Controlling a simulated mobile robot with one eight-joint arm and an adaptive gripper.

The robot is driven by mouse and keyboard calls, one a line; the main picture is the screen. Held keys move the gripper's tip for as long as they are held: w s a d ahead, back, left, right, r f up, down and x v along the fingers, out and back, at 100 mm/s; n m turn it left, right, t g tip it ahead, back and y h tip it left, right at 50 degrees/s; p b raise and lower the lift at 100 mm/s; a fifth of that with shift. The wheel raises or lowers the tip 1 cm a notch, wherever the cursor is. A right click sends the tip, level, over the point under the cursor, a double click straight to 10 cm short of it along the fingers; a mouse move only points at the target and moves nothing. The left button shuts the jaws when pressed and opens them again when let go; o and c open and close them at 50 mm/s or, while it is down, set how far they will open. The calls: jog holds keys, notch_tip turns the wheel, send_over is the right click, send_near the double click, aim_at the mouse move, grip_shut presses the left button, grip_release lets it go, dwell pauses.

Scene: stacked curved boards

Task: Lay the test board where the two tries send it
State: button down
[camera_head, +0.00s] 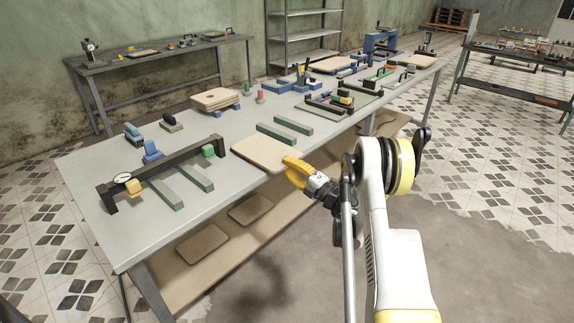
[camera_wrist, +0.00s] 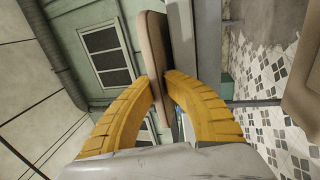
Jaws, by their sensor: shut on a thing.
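A flat tan board (camera_head: 265,153) with rounded corners is held by my gripper (camera_head: 289,163). In the head view the yellow fingers are shut on its right edge. The board appears roughly level at the table's front edge; I cannot tell its height above the top. In the wrist view the board (camera_wrist: 153,45) stands edge-on between the fingertips (camera_wrist: 160,80). Two more green rails (camera_head: 285,130) lie bare behind the held board. Stacked tan boards (camera_head: 215,98) rest on blue supports.
The long grey table (camera_head: 90,205) also bears small blue blocks (camera_head: 132,133), red and green pegs (camera_head: 260,96), and a black tray (camera_head: 330,105) further right. Two tan boards (camera_head: 202,243) lie on the lower shelf. The near left tabletop corner is clear.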

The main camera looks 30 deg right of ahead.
jog(key=shift+f, duration=0.55)
dwell(0.4)
jog(key=c, duration=1.6)
grip_release()
jog(key=shift+f, duration=0.2)
jog(key=shift+v, duration=3)
jog(key=o, duration=0.6)
